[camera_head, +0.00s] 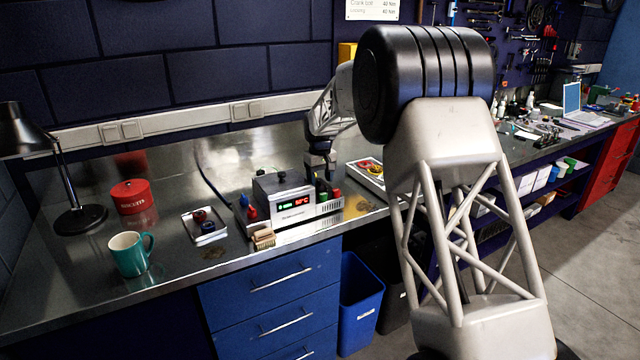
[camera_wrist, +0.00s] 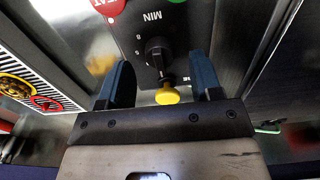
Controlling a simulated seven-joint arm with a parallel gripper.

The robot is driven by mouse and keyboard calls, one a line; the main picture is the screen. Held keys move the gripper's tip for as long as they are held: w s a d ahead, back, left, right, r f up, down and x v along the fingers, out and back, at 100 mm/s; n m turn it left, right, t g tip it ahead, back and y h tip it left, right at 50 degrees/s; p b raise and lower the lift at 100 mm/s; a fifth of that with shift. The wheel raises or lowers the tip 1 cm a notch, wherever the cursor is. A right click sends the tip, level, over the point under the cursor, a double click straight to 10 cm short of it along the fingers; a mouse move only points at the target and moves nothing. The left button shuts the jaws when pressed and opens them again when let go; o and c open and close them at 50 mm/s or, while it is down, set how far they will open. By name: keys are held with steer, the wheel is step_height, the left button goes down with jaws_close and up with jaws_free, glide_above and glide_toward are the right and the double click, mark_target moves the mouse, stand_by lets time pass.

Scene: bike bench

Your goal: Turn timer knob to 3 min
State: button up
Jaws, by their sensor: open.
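The black timer knob (camera_wrist: 157,50) sits on a dark panel marked "MIN" in the wrist view, with a yellow round piece (camera_wrist: 168,96) at its near end. Small dial figures beside it are too small to read surely, and I cannot tell the setting. My gripper (camera_wrist: 161,66) is open, one blue finger on each side of the knob, with gaps showing; contact is not visible. In the head view my gripper (camera_head: 319,160) points down over the right part of the grey box unit (camera_head: 284,197) with the lit display. The knob is not clear there.
A red button (camera_wrist: 108,6) lies close to the knob. A white tray (camera_head: 372,184) lies to the right.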

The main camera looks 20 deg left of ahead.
steer(key=shift+f, duration=1)
steer(key=c, duration=0.9)
